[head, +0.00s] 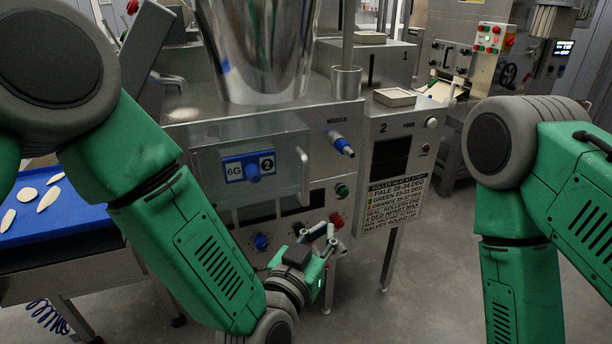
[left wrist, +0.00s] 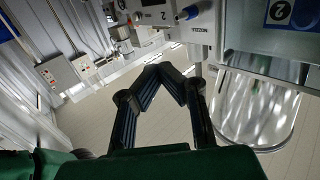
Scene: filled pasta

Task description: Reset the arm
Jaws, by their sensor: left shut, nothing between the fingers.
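My left gripper (head: 322,238) is low in front of the steel machine, near its red knob (head: 336,219) and green button (head: 342,190). I cannot tell from the head view whether it touches the machine. In the left wrist view its two black fingers (left wrist: 165,72) come together at the tips, shut and empty. My right arm's green links show at the right of the head view, but its gripper is out of the frame.
The steel machine (head: 270,132) carries a large metal hopper (head: 257,50), a blue nozzle (head: 341,144) and a text placard (head: 394,203). A blue conveyor (head: 62,222) with pale pasta pieces lies at left. Open grey floor (head: 430,265) lies between the arms.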

